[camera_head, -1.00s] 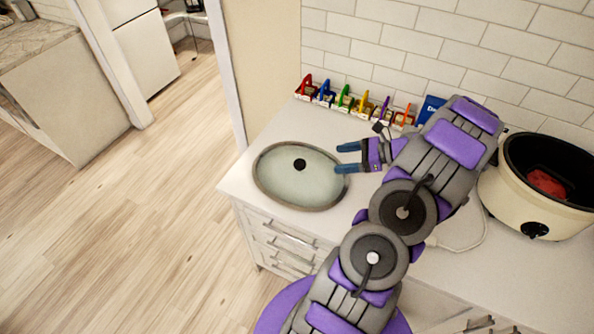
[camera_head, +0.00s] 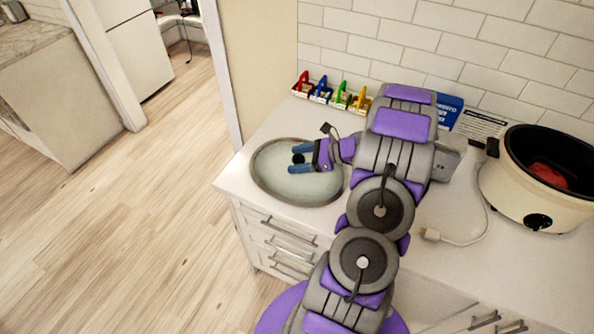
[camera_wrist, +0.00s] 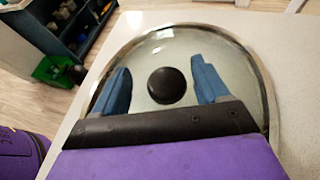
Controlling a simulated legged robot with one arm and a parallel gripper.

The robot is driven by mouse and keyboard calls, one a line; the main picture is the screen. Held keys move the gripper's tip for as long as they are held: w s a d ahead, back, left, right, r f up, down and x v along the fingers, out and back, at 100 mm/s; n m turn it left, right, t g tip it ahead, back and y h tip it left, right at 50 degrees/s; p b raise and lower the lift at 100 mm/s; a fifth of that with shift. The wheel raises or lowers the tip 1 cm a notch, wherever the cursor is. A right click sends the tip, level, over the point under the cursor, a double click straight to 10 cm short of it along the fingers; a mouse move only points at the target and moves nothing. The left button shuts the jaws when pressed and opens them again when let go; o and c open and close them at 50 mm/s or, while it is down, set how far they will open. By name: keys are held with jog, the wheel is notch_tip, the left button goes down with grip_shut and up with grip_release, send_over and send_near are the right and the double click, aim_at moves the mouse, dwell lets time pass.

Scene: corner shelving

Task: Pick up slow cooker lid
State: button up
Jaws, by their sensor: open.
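The slow cooker lid (camera_head: 272,183) is an oval of glass with a grey rim, lying flat on the white counter near its left end. Its round black knob (camera_wrist: 167,85) stands at the middle of the glass. My gripper (camera_head: 296,160) is open over the lid, and its blue fingers point left. In the wrist view my gripper (camera_wrist: 165,84) has one finger on each side of the knob, with a gap on both sides. The knob shows partly between the fingers in the head view. The cream slow cooker (camera_head: 522,197) stands at the right with reddish contents.
Several small coloured boxes (camera_head: 342,97) line the wall behind the lid. A blue box (camera_head: 449,108) stands behind my arm. A white cord and plug (camera_head: 432,234) lie on the counter by the cooker. The counter's left edge is close to the lid.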

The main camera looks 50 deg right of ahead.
jog(key=shift+w+f, duration=0.25)
jog(key=shift+d+f, duration=0.1)
jog(key=shift+d, duration=0.4)
jog(key=shift+c, duration=0.8)
jog(key=shift+a, duration=0.5)
jog(key=c, duration=0.6)
jog(key=shift+d, duration=0.3)
grip_shut()
